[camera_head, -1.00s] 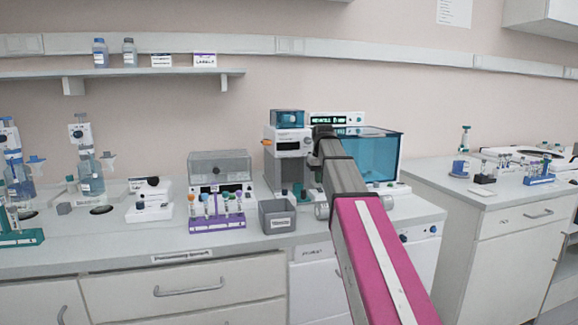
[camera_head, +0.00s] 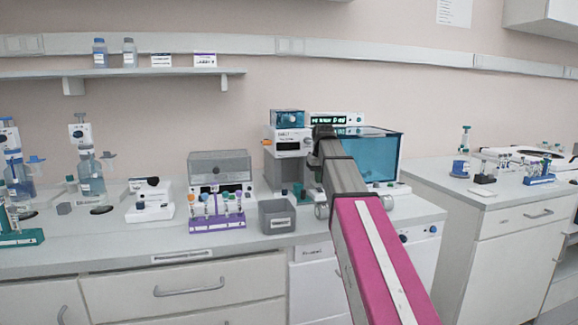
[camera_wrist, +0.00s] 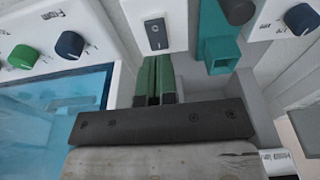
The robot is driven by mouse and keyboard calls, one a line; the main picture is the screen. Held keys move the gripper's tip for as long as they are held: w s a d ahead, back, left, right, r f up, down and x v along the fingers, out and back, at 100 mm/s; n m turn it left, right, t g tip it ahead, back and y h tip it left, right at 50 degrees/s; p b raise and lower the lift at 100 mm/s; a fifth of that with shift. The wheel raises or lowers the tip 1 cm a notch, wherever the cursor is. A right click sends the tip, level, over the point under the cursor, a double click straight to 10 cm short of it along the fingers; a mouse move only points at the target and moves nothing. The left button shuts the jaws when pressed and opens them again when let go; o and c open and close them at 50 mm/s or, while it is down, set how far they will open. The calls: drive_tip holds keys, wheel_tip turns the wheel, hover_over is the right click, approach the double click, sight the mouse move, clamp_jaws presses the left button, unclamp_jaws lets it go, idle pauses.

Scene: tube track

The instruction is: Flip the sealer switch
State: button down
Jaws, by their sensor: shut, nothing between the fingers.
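The black rocker switch (camera_wrist: 156,33) sits on a white panel at the top of the wrist view. My gripper (camera_wrist: 154,62) is shut, with its two green fingers side by side and nothing between them. The fingertips are just below the switch in that view; I cannot tell whether they touch the panel. In the head view, the white machine (camera_head: 290,142), which looks like the sealer, stands on the counter just left of my wrist. My arm hides my fingers and the switch there.
A teal part (camera_wrist: 221,50) and dark knob (camera_wrist: 238,10) are close right of my fingers. A blue-windowed box (camera_head: 372,156) stands right of my wrist. A grey bin (camera_head: 277,216) and purple tube rack (camera_head: 217,222) stand left on the counter.

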sight(319, 189)
drive_tip(key=shift+f, duration=1.2)
idle(0.8)
drive_tip(key=shift+r, duration=3.55)
